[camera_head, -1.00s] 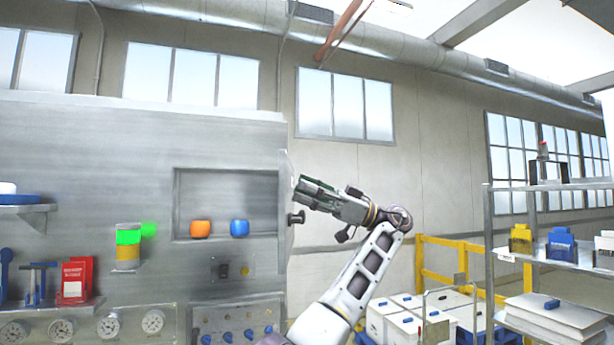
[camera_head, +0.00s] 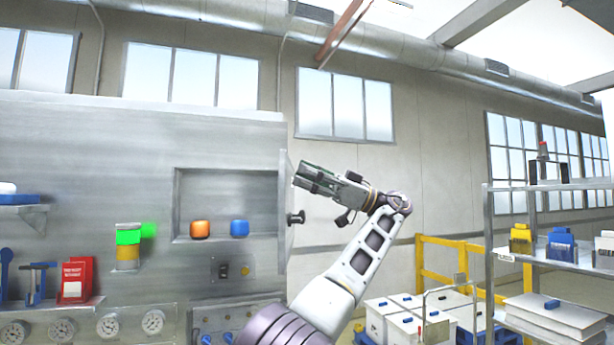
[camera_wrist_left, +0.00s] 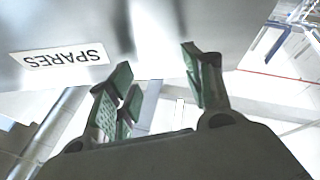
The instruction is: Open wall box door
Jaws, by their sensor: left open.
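The wall box (camera_head: 225,207) is a recess in the grey metal panel, with an orange item (camera_head: 200,229) and a blue item (camera_head: 239,228) inside. Its door (camera_head: 284,200) stands swung out at the recess's right side, seen nearly edge-on, with a dark knob (camera_head: 297,217) on its right face. My left gripper (camera_head: 304,177) is open and empty, just right of the door and above the knob. In the left wrist view its green-padded fingers (camera_wrist_left: 160,88) are spread below a grey surface with an upside-down "SPARES" label (camera_wrist_left: 58,63). The knob is not clear there.
Left of the recess, shelves on the panel hold a red box (camera_head: 77,279), blue tools and a green-lit canister (camera_head: 128,247). A rack (camera_head: 490,250) with yellow and blue containers stands at right. White boxes (camera_head: 405,320) sit low behind my arm.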

